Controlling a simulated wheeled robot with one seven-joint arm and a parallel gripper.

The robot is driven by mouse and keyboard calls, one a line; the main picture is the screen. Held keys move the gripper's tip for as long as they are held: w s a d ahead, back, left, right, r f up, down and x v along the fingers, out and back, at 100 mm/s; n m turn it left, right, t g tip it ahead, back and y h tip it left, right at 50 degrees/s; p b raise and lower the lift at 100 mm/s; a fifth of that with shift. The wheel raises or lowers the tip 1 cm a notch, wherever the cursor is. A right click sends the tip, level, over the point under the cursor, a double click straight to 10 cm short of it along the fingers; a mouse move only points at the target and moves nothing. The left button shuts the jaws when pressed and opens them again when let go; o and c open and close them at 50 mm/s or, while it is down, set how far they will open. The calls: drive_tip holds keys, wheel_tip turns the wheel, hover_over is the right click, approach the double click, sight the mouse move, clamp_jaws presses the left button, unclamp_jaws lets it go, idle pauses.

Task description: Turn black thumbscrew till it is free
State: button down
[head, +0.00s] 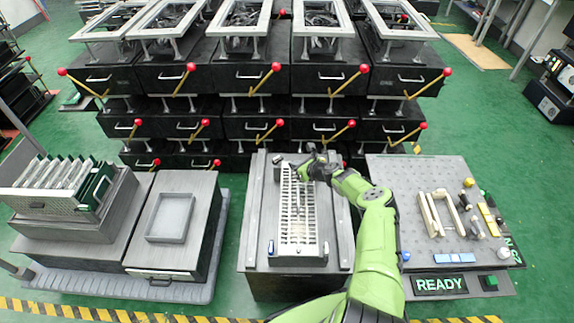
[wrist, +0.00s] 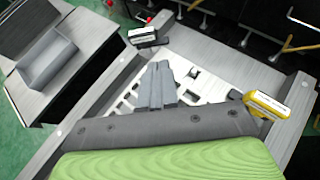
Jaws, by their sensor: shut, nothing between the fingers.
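My gripper (head: 305,168) is over the far part of the middle fixture (head: 258,220) in the head view. In the wrist view its grey fingers (wrist: 162,68) are together and empty, above the white slotted plate (wrist: 205,85). A black piece with a white label (wrist: 143,36) sits at the fixture's left edge there, apart from the fingertips; it may be the black thumbscrew, but its screw shape is not clear. A yellow piece with a white label (wrist: 266,104) sits on the right side. In the head view my arm and gripper hide part of the fixture's far right.
A grey tray (head: 172,217) on a drawer unit stands left. A perforated board (head: 400,180) with loose parts and a READY sign (head: 440,285) stands right. Behind are stacked black drawers with red-knobbed levers (head: 276,67). Green floor shows between the stations.

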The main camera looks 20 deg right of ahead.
sight(281, 158)
drive_tip(key=w+b, duration=0.1)
drive_tip(key=w+a, duration=0.1)
drive_tip(key=w+f+b, duration=0.1)
drive_tip(key=w, duration=0.1)
drive_tip(key=shift+a+b, duration=0.25)
drive_tip(key=shift+b, duration=0.05)
drive_tip(key=shift+w+a+r, duration=0.1)
drive_tip(key=shift+w+r, duration=0.1)
